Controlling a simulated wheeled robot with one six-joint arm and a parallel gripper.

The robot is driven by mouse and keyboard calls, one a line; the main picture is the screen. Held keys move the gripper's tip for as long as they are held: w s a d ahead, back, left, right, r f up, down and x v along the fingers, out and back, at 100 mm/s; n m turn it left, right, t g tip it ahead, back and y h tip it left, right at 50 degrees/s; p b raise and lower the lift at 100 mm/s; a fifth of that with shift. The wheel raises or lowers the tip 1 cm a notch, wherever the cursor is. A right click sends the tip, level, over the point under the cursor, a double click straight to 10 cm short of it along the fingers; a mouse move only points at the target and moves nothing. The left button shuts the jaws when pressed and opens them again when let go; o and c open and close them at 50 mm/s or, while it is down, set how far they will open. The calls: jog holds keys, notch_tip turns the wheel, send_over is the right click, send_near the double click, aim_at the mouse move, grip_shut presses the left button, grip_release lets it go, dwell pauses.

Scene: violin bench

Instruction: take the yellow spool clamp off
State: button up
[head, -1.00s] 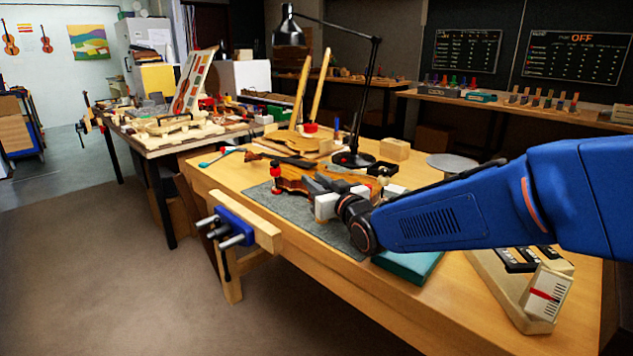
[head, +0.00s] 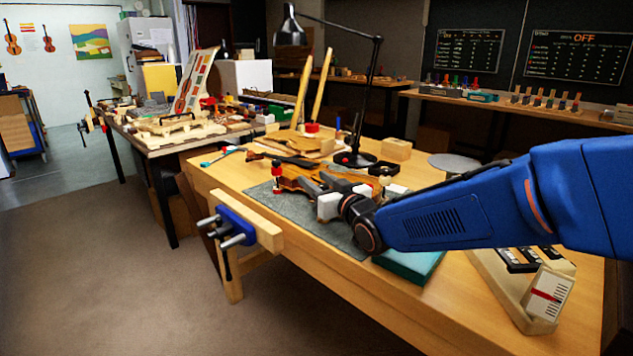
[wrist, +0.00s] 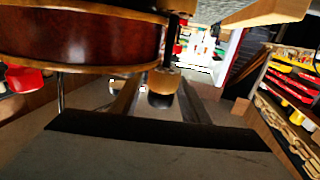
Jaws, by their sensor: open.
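The violin body (head: 296,177) lies on a grey mat on the bench. In the wrist view its dark red-brown side (wrist: 85,38) fills the upper left. A clamp with a tan-yellow spool (wrist: 163,80) on a dark upright rod stands at the violin's edge, near the middle of the wrist view. My gripper (head: 328,188) is at the violin's near right side, low over the mat. It is open, with one broad grey finger (wrist: 150,150) across the bottom of the wrist view. The spool is just beyond that finger; I cannot tell whether they touch.
A red clamp (head: 277,178) stands at the violin's left end and also shows in the wrist view (wrist: 22,78). A lamp base (head: 352,160) and wood block (head: 397,150) are behind. A teal box (head: 410,265) lies under my arm. A blue vise (head: 236,226) is on the front edge.

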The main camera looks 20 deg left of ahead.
jog(key=shift+r, duration=0.15)
notch_tip(320, 180, up, 10)
dwell(0.4)
dwell(0.4)
